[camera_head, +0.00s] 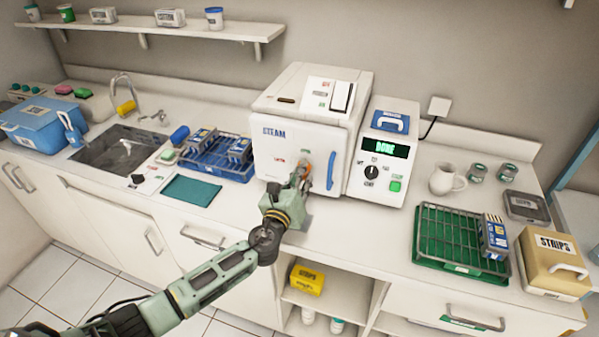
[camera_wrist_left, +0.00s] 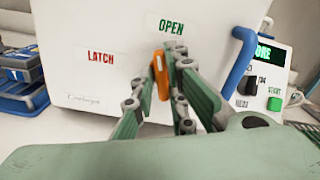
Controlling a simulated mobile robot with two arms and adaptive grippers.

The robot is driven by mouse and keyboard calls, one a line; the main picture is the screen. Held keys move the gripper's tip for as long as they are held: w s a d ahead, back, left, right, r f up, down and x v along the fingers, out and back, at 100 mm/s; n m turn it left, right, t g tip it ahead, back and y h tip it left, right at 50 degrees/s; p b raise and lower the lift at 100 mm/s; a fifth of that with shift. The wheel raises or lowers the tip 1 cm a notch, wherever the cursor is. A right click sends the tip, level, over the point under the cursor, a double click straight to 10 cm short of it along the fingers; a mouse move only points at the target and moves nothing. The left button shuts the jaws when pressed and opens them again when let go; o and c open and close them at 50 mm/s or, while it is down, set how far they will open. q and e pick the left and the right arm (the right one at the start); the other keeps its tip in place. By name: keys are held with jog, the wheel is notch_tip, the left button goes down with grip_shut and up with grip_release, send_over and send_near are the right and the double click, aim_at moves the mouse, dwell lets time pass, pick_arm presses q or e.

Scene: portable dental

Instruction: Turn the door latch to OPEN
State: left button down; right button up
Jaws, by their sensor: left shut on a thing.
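The steam sterilizer (camera_head: 280,150) is a white box with a "STEAM" label and a blue vertical door handle (camera_head: 331,171). In the left wrist view its door (camera_wrist_left: 110,60) shows a red "LATCH" label at left and a green "OPEN" label above. The orange door latch (camera_wrist_left: 160,74) stands nearly upright just below "OPEN", its top tilted slightly left. My left gripper (camera_wrist_left: 168,85) is shut on the latch, with a finger on each side. In the head view the left gripper (camera_head: 300,184) is at the door's lower right and hides part of the latch. My right gripper is not in view.
A control panel (camera_head: 382,160) reading "DONE" stands right of the sterilizer. A blue rack (camera_head: 215,165) lies to its left, beside a sink (camera_head: 118,152). A green rack (camera_head: 440,245) and a mug (camera_head: 446,180) are at right. Counter in front of the panel is clear.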

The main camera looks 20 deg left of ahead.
pick_arm(q)
jog(key=m, duration=0.1)
jog(key=m+p, duration=0.1)
jog(key=m, duration=0.1)
jog(key=shift+w+r+m, duration=0.1)
jog(key=shift+r+m, duration=0.2)
jog(key=shift+r, duration=0.1)
jog(key=shift+d, duration=0.1)
jog(key=c, duration=1.8)
grip_release()
jog(key=shift+f, duration=0.1)
jog(key=shift+d+f, duration=0.1)
jog(key=shift+f, duration=0.15)
jog(key=s, duration=1.2)
jog(key=shift+a, duration=0.25)
